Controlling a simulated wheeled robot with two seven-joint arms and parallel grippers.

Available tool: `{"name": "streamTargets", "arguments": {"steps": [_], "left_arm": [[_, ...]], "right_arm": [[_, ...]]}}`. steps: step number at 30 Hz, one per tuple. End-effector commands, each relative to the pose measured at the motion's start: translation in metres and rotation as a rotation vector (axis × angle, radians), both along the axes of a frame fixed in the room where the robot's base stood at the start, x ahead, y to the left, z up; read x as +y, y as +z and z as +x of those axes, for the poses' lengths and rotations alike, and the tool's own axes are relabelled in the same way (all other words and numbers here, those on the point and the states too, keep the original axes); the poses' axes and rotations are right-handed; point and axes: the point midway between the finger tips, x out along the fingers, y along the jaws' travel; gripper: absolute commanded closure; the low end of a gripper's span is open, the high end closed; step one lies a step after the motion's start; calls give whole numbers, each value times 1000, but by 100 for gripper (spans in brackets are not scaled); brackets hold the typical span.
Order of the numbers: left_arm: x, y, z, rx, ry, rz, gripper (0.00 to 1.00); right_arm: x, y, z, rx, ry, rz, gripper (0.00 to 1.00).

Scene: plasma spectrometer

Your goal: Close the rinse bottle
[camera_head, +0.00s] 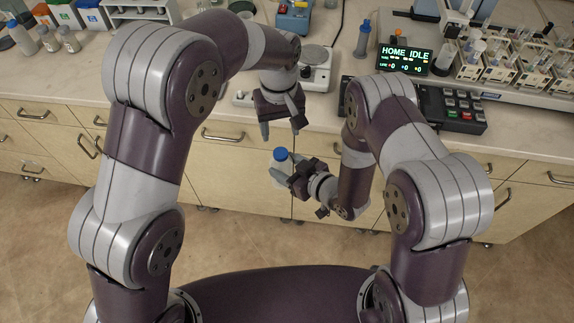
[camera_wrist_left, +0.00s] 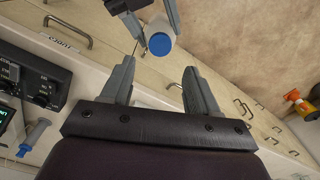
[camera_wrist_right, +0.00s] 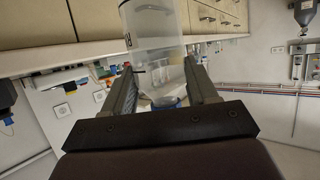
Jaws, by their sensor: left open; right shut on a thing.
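The rinse bottle (camera_head: 277,171) is a pale, translucent bottle with a blue cap (camera_head: 281,154) at its top. My right gripper (camera_head: 285,173) is shut on the bottle's body and holds it in the air in front of the bench. In the right wrist view the clear body (camera_wrist_right: 154,38) stands between the fingers. My left gripper (camera_head: 281,130) is open and empty, above the cap and apart from it. In the left wrist view the cap (camera_wrist_left: 160,44) lies beyond the open fingertips (camera_wrist_left: 158,75). I cannot tell how firmly the cap sits.
The bench (camera_head: 215,105) with drawers runs behind the grippers. On it are a hotplate-like device (camera_head: 317,72), a keypad unit (camera_head: 455,108), a display reading HOME IDLE (camera_head: 393,56) and sample racks (camera_head: 500,66). The air in front of the drawers is free around the bottle.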

Motion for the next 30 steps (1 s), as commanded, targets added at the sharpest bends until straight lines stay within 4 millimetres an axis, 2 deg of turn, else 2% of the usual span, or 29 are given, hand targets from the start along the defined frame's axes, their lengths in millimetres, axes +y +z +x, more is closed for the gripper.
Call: {"name": "streamTargets", "arguments": {"steps": [7, 15, 21, 30], "left_arm": [[0, -7, 0, 2, -2, 1, 40], [0, -50, 0, 2, -3, 2, 40], [0, -73, 0, 0, -3, 0, 40], [0, -80, 0, -1, -4, -1, 40]], "right_arm": [[0, 0, 0, -1, 0, 1, 100], [0, 0, 0, -1, 0, 1, 100], [0, 0, 0, -1, 0, 1, 100], [0, 0, 0, -1, 0, 1, 100]]}}
